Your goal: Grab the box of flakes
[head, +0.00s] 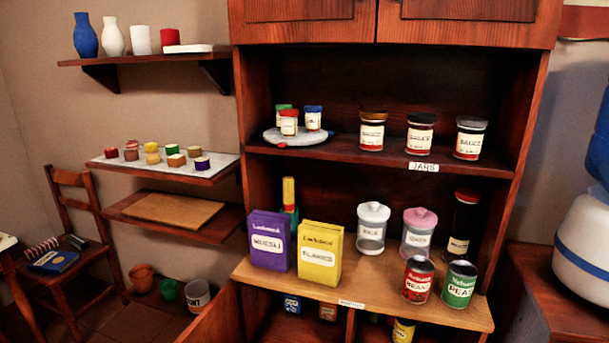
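The box of flakes (320,254) is a yellow upright carton with a white "FLAKES" label. It stands at the front left of the cabinet's middle shelf (377,290). A purple muesli box (270,240) stands close to its left. Neither of my grippers shows in the head view.
Right of the flakes are two lidded jars (372,228), a red can (418,279), a green can (460,283) and a dark bottle (464,222). A shelf of sauce jars (420,135) is above. An open cabinet door (214,318) juts out below left. A chair (75,240) stands far left.

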